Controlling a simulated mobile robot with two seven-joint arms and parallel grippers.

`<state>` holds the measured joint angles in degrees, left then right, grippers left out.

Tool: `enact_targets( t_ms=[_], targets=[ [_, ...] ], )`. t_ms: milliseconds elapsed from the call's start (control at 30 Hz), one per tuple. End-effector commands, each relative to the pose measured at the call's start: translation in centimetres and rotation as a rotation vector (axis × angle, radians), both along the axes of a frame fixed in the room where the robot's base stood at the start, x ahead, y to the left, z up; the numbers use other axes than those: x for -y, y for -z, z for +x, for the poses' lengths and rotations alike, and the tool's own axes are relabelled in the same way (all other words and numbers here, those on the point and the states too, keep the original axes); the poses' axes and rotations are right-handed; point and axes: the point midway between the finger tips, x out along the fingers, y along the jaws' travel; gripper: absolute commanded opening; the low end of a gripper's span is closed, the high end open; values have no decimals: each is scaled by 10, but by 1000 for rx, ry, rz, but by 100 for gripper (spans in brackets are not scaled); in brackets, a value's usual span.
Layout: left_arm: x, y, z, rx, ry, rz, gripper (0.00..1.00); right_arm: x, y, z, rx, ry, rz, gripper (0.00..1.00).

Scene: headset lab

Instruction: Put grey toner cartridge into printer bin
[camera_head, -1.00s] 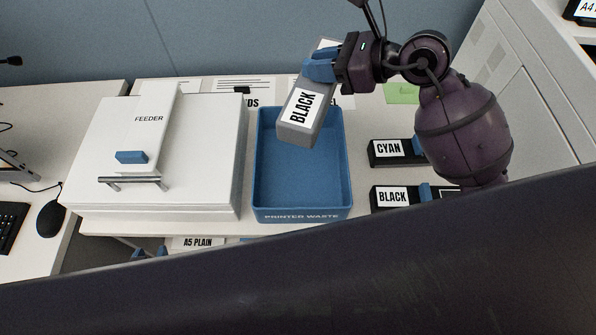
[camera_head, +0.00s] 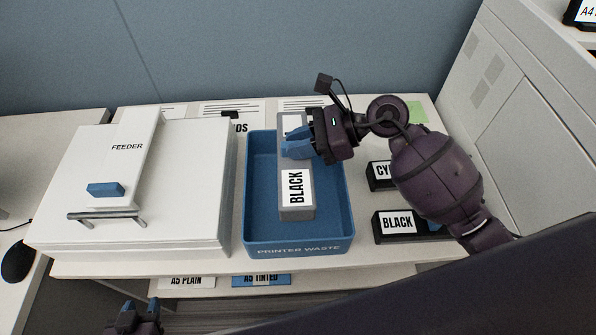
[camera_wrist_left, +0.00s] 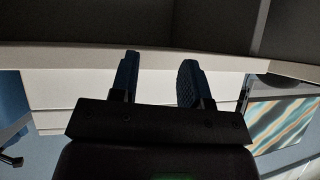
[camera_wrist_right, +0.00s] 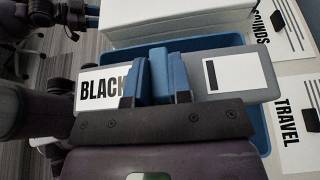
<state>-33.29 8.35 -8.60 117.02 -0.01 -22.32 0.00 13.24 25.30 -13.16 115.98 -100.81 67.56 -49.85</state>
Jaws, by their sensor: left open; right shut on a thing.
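The grey toner cartridge (camera_head: 295,209), with a white BLACK label, is over the blue bin (camera_head: 300,243) marked PRINTER WASTE. I cannot tell whether it touches the bin floor. My right gripper (camera_head: 290,150) is shut on the cartridge near its middle. In the right wrist view the cartridge (camera_wrist_right: 263,86) lies across the blue fingers (camera_wrist_right: 158,75), with the bin rim (camera_wrist_right: 235,40) behind it. My left gripper (camera_head: 140,310) is low at the bottom left of the head view, below the counter. In the left wrist view its fingers (camera_wrist_left: 160,75) are apart and empty.
A white feeder unit (camera_head: 185,190) stands left of the bin. Dark cartridges labelled CYAN (camera_head: 380,175) and BLACK (camera_head: 398,226) lie to the right. Paper sheets lie behind the bin. A lower shelf with labels A5 PLAIN and A5 TINTED (camera_head: 262,280) is below the counter edge.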

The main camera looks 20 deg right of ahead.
Motion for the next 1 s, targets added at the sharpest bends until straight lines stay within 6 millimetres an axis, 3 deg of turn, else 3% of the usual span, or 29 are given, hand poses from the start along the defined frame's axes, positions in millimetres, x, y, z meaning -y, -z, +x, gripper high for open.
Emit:
enact_targets(
  t_ms=[200,467,700,1000],
  targets=[
    [0,8,-1,-11,1,0,43,0,39,0,-3,2,4,0],
    [1,9,1,-10,3,1,43,0,56,0,0,1,3,0],
    [1,12,2,-13,5,1,43,0,87,0,-1,2,2,0],
    [3,7,8,1,9,1,43,0,92,0,3,1,1,0]
  ],
)
